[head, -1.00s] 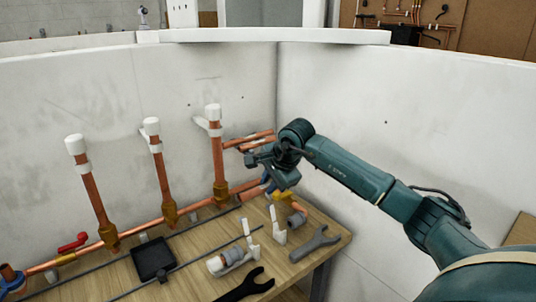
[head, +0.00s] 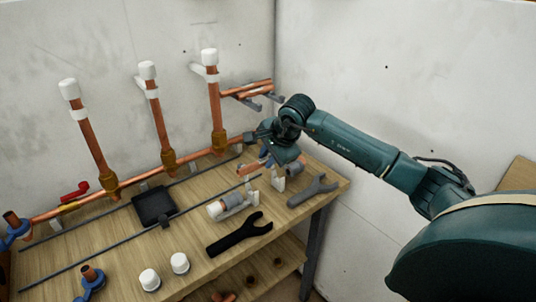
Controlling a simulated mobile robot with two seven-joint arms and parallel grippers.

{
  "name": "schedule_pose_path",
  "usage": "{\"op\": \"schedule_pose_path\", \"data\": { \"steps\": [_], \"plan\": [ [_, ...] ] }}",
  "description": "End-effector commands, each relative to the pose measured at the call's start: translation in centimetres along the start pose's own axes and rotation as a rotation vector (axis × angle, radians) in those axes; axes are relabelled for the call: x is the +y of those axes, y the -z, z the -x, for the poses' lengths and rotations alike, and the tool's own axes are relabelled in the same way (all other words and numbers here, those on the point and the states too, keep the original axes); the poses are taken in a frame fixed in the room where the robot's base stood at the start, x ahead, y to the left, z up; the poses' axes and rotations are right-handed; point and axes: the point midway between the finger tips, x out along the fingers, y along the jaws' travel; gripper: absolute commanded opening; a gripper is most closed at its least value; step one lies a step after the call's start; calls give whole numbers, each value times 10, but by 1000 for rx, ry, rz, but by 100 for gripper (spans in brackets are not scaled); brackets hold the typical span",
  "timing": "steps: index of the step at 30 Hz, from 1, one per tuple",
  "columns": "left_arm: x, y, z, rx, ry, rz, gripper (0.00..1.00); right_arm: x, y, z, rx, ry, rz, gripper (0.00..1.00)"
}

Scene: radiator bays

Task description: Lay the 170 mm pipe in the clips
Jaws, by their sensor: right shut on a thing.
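My right gripper (head: 268,164) reaches in from the right over the bench's right part and is shut on a copper pipe (head: 249,168). A short stretch of the pipe shows to the left of the fingers; the gripper hides much of the rest. Two white clips stand on the bench: one (head: 251,187) lies just below and left of the gripper, the other (head: 278,182) just below it. The pipe is close above the clips; I cannot tell whether it touches them. My left gripper is not in view.
A grey wrench (head: 313,191), a black wrench (head: 240,233), a black tray (head: 154,206) and white caps (head: 149,279) lie on the bench. Copper pipes (head: 245,89) rest on wall brackets behind.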

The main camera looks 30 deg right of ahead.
Motion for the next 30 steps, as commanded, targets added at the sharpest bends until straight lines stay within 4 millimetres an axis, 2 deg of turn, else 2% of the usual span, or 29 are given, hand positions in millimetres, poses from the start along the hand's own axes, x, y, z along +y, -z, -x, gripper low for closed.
{"op": "schedule_pose_path", "data": {
  "steps": [15, 30],
  "plan": [
    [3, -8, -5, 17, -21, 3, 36, 15, 0, -27, -1, 2, 0, 2],
    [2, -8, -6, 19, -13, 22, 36, 17, 0, -29, 0, 1, 0, 2]
  ]
}}
